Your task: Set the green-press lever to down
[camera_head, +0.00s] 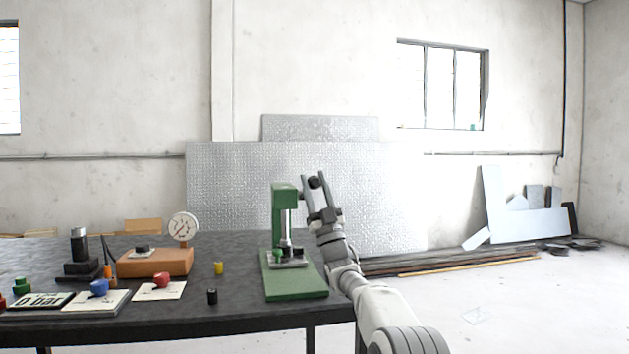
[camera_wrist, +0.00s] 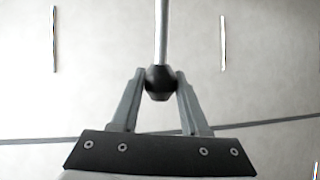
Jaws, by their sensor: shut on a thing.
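The green press (camera_head: 278,212) stands upright on the right part of the dark table, with a green base plate and a metal ram and plate below its head. My gripper (camera_head: 314,178) is beside the press head, on its right and about level with its top. In the wrist view my gripper (camera_wrist: 160,90) is shut on the black knob (camera_wrist: 160,82) at the end of the press lever. The lever's thin metal rod (camera_wrist: 161,30) runs up from the knob out of the picture. In the head view the rod is hard to make out, so its exact angle cannot be told.
The dark table (camera_head: 235,300) also holds a pressure gauge (camera_head: 183,227) on an orange-brown block, a yellow piece (camera_head: 218,268), a black cylinder (camera_head: 212,296), and cards with blue and red knobs, all left of the press.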

